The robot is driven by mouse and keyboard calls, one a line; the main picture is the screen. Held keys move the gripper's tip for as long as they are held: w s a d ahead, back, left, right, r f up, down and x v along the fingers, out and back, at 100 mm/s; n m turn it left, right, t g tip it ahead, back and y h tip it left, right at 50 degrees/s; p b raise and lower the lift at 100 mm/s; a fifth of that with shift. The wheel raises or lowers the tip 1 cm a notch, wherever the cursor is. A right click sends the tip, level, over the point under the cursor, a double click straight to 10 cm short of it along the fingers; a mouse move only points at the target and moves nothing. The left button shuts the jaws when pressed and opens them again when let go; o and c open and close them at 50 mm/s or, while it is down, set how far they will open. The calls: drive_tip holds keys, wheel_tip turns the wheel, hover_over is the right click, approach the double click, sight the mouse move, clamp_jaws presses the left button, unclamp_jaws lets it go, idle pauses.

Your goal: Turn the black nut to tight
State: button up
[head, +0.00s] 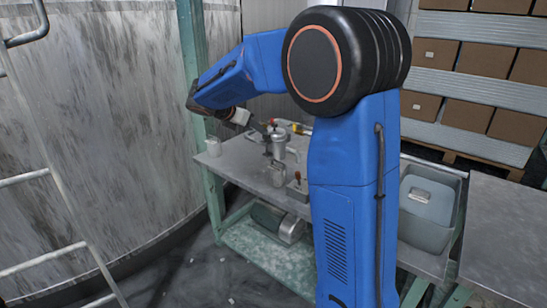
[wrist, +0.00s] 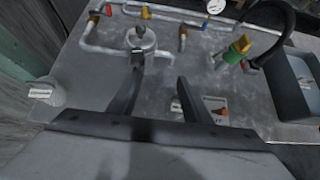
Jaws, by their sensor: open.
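My gripper (wrist: 160,76) is open over the metal table, its two dark fingers apart with nothing between them. In the head view, my gripper (head: 255,125) is at the end of the blue arm, just left of the metal canister and above the table. I cannot pick out the black nut for certain in either view. The metal canister (wrist: 142,42), with pipes joined to it, stands beyond the left finger; a small dark part shows on its top. In the head view, the canister (head: 279,143) is small and its fittings are unclear.
The grey table (wrist: 85,80) carries pipes with red and yellow fittings and a green-yellow valve (wrist: 237,50). A pale cup (wrist: 46,92) stands at left. A grey bin (head: 428,210) is at right, also in the wrist view (wrist: 290,85). A green post (head: 192,60) stands behind.

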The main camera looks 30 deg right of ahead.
drive_tip(key=s+d+f+m+t+h, duration=0.2)
drive_tip(key=s+f+h, duration=0.2)
drive_tip(key=s+f, duration=0.3)
drive_tip(key=shift+s+f+h, duration=0.3)
drive_tip(key=shift+s+h, duration=0.1)
drive_tip(key=shift+s, duration=1.2)
drive_tip(key=shift+d, duration=0.1)
